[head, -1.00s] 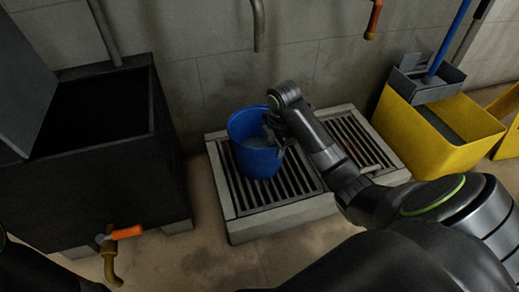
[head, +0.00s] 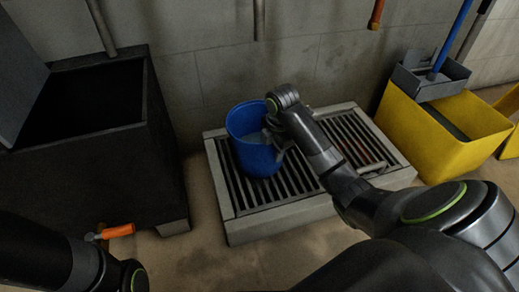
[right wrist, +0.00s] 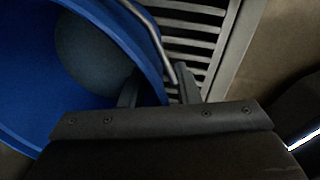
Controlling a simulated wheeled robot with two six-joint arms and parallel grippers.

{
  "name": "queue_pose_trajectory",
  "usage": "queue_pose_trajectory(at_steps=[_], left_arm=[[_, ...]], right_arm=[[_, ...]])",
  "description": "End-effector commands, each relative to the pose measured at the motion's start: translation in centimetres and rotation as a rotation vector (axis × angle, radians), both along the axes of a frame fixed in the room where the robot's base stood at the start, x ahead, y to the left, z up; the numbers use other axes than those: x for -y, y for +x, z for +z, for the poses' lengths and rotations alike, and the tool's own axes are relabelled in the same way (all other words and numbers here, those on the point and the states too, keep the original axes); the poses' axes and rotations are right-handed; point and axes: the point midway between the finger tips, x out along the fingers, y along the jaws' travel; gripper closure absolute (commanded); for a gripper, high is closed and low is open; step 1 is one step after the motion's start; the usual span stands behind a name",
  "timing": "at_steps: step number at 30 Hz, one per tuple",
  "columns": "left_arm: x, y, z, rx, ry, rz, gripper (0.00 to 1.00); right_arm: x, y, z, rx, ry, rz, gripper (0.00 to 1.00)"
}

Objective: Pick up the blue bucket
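The blue bucket (head: 258,157) stands upright on the slatted drain grate, with greyish contents inside. In the right wrist view the bucket (right wrist: 95,18) fills the left side, and its thin metal handle (right wrist: 152,30) runs down along the rim. My right gripper (head: 276,137) is at the bucket's right rim. In the right wrist view its two fingers (right wrist: 159,88) are apart, with the bucket's wall and the handle between them; I see no clear grip on either. My left arm shows at the lower left, but its gripper is out of view.
The grate's pale concrete rim (head: 285,218) surrounds the bars. A dark open tank (head: 90,180) with an orange-handled tap (head: 118,231) stands left. A yellow mop bucket (head: 440,140) stands right. Pipes hang on the wall behind.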

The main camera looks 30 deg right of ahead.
Motion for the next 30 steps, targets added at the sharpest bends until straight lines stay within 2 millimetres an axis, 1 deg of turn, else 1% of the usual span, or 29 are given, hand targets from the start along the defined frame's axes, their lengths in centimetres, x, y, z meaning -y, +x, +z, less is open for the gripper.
queue_pose_trajectory(at_steps=[1, 2, 10, 11, 15, 17, 18, 30], left_arm=[[0.01, -0.01, -0.39, -0.001, -0.002, -0.002, 0.00], [0.01, -0.01, -0.41, -0.001, -0.003, -0.004, 0.00], [0.02, -0.02, -0.30, -0.002, -0.004, -0.005, 0.00], [0.02, -0.02, -0.30, -0.002, -0.004, -0.005, 0.00], [0.01, -0.02, -0.30, -0.002, -0.004, -0.005, 0.00], [0.01, -0.02, -0.30, -0.002, -0.004, -0.005, 0.00], [0.01, -0.02, -0.30, -0.002, -0.004, -0.005, 0.00], [0.00, -0.02, -0.30, -0.002, -0.004, -0.005, 0.00]], right_arm=[[-0.01, 0.03, -0.48, 0.000, 0.000, 0.000, 0.71], [-0.01, 0.05, -0.54, 0.000, 0.000, 0.000, 0.71], [-0.01, 0.06, -0.50, 0.001, 0.000, 0.000, 0.71], [-0.01, 0.05, -0.50, 0.001, 0.000, 0.000, 0.72], [-0.01, 0.05, -0.50, 0.001, 0.000, 0.000, 0.91], [-0.01, 0.06, -0.51, 0.001, 0.000, 0.000, 0.98], [-0.01, 0.05, -0.50, 0.001, 0.000, 0.000, 1.00], [-0.01, 0.04, -0.50, 0.000, 0.000, 0.000, 1.00]])
